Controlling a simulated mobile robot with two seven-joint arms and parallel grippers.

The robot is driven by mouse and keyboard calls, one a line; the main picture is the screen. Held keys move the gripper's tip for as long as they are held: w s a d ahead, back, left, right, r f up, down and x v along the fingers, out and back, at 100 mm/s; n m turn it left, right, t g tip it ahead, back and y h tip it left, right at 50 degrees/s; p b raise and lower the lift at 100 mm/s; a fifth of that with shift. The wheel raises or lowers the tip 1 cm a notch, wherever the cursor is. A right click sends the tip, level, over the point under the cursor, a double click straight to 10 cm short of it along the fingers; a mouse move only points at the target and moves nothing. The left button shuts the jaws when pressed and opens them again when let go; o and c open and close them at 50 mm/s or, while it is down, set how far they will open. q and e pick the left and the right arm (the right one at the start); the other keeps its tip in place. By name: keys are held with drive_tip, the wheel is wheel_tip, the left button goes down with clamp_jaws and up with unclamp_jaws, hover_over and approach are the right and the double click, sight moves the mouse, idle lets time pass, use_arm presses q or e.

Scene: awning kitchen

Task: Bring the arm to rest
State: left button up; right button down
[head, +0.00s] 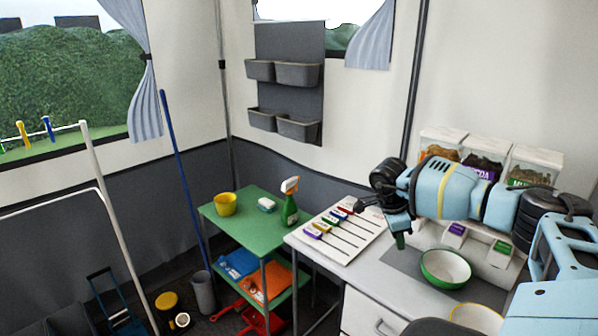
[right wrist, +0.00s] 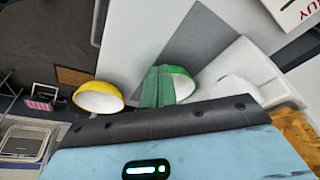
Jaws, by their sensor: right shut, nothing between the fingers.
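My right arm (head: 445,190), light blue with a yellow band, reaches in from the right over the counter in the head view. My right gripper (head: 400,241) points down with its green fingers together and nothing between them. It hangs just left of a green-and-white bowl (head: 445,268) on the counter, apart from it as far as I can tell. In the right wrist view the shut green fingers (right wrist: 157,88) partly cover the green bowl (right wrist: 184,87). My left gripper does not show.
A yellow-rimmed bowl (head: 477,318) is near the counter's front edge. Clear bins (head: 485,158) stand at the back. A board with colored sliders (head: 335,230) lies left of the gripper. A green shelf cart (head: 240,218) holds a yellow bowl (head: 225,204) and spray bottle (head: 290,208).

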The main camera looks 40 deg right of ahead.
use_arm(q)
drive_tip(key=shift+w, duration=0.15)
use_arm(e)
drive_tip(key=shift+a, duration=0.1)
